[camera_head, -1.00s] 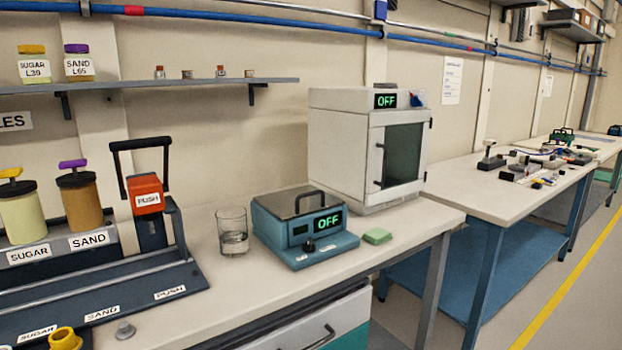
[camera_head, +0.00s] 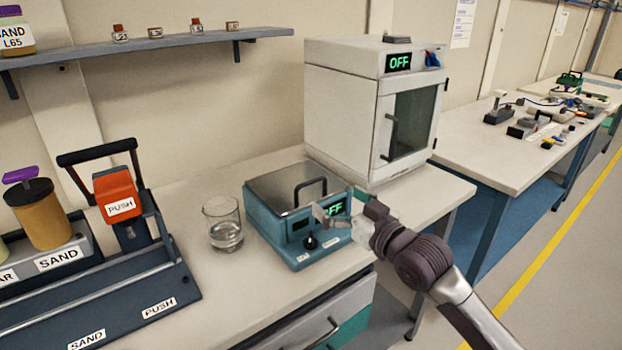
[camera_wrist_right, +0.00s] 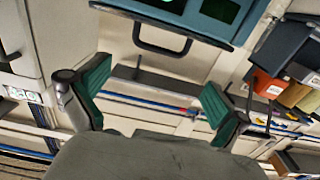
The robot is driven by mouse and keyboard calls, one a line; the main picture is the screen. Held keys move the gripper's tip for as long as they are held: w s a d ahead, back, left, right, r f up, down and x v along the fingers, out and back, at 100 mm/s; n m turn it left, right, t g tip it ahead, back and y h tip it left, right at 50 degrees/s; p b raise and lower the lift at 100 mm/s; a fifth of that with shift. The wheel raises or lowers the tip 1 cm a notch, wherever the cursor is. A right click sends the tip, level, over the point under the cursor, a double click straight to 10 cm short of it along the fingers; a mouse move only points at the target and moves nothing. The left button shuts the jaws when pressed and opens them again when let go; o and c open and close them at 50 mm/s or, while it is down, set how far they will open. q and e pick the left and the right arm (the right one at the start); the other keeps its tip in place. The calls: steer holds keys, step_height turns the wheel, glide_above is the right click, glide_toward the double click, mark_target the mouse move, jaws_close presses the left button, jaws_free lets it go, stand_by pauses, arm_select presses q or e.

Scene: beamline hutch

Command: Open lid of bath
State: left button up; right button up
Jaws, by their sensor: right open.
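The bath (camera_head: 262,220) is a teal box on the bench with a flat grey metal lid (camera_head: 283,188). The lid is closed and has a dark arched handle (camera_head: 311,186). My right gripper (camera_head: 340,206) is open and empty in front of the bath's right side, covering part of the display and front. In the right wrist view, the open fingers (camera_wrist_right: 155,98) point toward the handle (camera_wrist_right: 152,46), which shows below the bath (camera_wrist_right: 200,18) in the inverted picture. The handle looks apart from both fingers. My left gripper is not in view.
A glass beaker (camera_head: 223,225) stands just left of the bath. A white oven (camera_head: 340,110) reading OFF stands behind right. The dispenser rack with an orange PUSH block (camera_head: 119,195) is at left. A wall shelf (camera_head: 150,46) runs above. A second bench (camera_head: 480,140) is at right.

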mark_target(312, 183)
steer(key=x, duration=0.9)
steer(key=shift+w+a, duration=0.15)
steer(key=shift+w, duration=0.1)
steer(key=shift+c, duration=0.3)
